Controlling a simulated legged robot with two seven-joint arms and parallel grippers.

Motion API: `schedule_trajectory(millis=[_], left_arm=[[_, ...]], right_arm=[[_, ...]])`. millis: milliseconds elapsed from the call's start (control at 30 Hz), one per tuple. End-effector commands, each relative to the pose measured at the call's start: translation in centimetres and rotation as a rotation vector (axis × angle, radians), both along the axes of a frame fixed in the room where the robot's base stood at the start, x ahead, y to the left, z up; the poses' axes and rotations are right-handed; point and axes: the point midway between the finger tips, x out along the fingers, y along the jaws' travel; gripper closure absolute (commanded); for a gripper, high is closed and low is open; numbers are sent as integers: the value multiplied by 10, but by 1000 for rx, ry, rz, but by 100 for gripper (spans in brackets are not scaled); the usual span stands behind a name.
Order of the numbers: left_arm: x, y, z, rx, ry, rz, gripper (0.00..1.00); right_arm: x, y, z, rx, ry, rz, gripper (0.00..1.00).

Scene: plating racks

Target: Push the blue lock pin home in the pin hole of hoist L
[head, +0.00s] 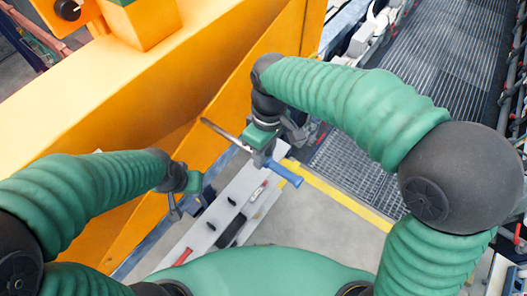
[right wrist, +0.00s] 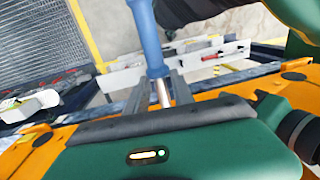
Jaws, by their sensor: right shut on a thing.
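The blue lock pin has a blue handle (head: 284,174) and a long silver shaft (head: 222,134). In the head view it slants from upper left to lower right, shaft toward the orange frame (head: 205,88). My right gripper (head: 268,152) is shut on it near where handle and shaft meet. The right wrist view shows the blue handle (right wrist: 149,38) rising above the fingers and the silver shaft (right wrist: 163,92) between them. My left gripper (head: 184,210) hangs over the bench edge at left; its jaw gap is unclear. I cannot make out the pin hole or which hoist is L.
A pale narrow bench (head: 205,238) below holds several black pegs, a black tray (head: 232,231), a red-handled item (head: 182,257) and a red-and-white marker (head: 258,190). A yellow-edged walkway grating (head: 355,160) lies to the right. Bare floor (head: 310,225) shows in front.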

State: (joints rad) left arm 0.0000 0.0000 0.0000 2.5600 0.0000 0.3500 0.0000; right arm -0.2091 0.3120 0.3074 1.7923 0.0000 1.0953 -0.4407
Motion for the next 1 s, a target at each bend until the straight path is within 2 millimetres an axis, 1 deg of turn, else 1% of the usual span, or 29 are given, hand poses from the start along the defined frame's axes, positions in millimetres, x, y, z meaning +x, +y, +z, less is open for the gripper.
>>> schedule_trajectory(millis=[100, 1000], left_arm=[[0, 0, 4, 0, 0, 0, 100], [0, 0, 7, 0, 0, 0, 100]], right_arm=[[0, 0, 3, 1, -1, 0, 100], [0, 0, 2, 1, -1, 0, 100]])
